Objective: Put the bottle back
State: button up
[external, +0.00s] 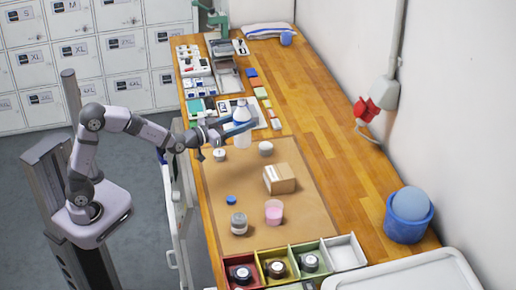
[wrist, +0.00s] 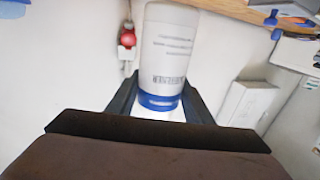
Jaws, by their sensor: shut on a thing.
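My gripper (external: 238,127) is shut on a white bottle (external: 242,140), which is roughly upright at the far end of the brown mat (external: 222,180). The external view does not show clearly whether its base touches anything. In the wrist view the bottle (wrist: 168,50) sits between the two dark fingers of my gripper (wrist: 160,105).
The mat holds a cardboard box (external: 279,181), a pink cup (external: 273,213), a blue cap (external: 231,200) and several small jars. Coloured bins (external: 290,258) line the near edge. A blue bucket (external: 407,230) stands at right. Trays and small parts fill the far left; the right-hand wood is mostly clear.

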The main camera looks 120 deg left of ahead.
aim_at(244, 147)
jog(key=shift+w+d+f+m+t, duration=0.3)
jog(key=shift+w+d+t, duration=0.1)
jog(key=shift+w, duration=0.1)
jog(key=shift+f+p, duration=0.5)
jog(key=shift+f, duration=4.55)
jog(key=shift+f, duration=0.2)
jog(key=o, duration=1.3)
jog(key=shift+c, duration=0.2)
jog(key=shift+r, duration=0.1)
jog(key=shift+r, duration=0.15)
jog(key=shift+s+d, duration=0.1)
jog(key=shift+d, duration=0.15)
jog(key=b+v, duration=0.2)
jog(key=v, duration=0.9)
jog(key=shift+s+d, duration=0.15)
jog(key=shift+s, duration=0.05)
